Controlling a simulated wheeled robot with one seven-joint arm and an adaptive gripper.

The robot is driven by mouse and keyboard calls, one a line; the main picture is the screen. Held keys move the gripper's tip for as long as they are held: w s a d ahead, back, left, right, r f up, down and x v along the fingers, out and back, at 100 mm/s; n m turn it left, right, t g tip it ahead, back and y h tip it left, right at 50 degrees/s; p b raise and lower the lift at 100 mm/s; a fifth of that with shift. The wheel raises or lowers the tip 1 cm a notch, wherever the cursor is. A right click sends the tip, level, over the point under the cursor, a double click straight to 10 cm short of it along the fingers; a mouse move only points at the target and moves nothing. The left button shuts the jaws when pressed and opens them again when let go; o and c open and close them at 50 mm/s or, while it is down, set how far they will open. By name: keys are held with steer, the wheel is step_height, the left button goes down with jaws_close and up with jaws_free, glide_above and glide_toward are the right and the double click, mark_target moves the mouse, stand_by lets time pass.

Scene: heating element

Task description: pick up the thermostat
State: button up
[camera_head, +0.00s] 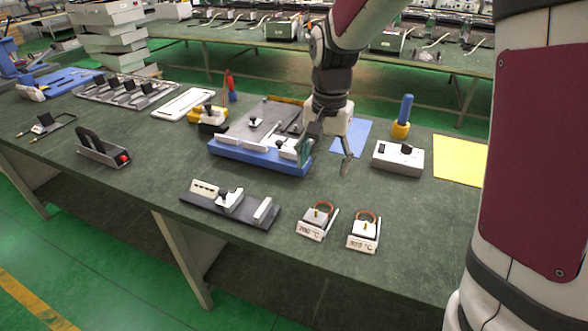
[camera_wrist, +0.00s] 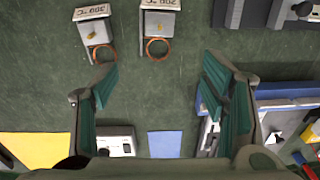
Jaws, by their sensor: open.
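Two small white-and-grey units with copper rings and temperature labels in °C look like thermostats. The left one (camera_head: 317,222) and the right one (camera_head: 364,232) stand side by side near the table's front edge. Both show at the top of the wrist view, one at the left (camera_wrist: 96,32) and one nearer the middle (camera_wrist: 160,22). My gripper (camera_head: 325,163) points down, open and empty, above the table behind these units, close to the right end of the blue tray. In the wrist view its fingers (camera_wrist: 160,78) are wide apart with bare table between them.
The blue tray (camera_head: 262,161) carries a metal plate and parts. A dark bracket (camera_head: 230,203) lies left of the two units. A white box (camera_head: 398,158), a blue-handled tool (camera_head: 403,117) and a yellow sheet (camera_head: 460,160) are at the right. Table around the units is clear.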

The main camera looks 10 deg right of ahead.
step_height(320, 180, down, 2)
steer(key=w, duration=0.1)
glide_above(319, 211)
steer(key=shift+m, duration=0.3)
steer(key=f, duration=0.8)
steer(key=shift+w+a+f, duration=0.1)
steer(key=shift+w+f, duration=0.15)
steer(key=shift+w, duration=0.15)
steer(key=f, duration=0.4)
steer(key=shift+s+f, duration=0.25)
steer(key=shift+s, duration=0.15)
steer(key=shift+f, duration=0.5)
steer(key=c, duration=1.3)
steer(key=shift+r, duration=0.1)
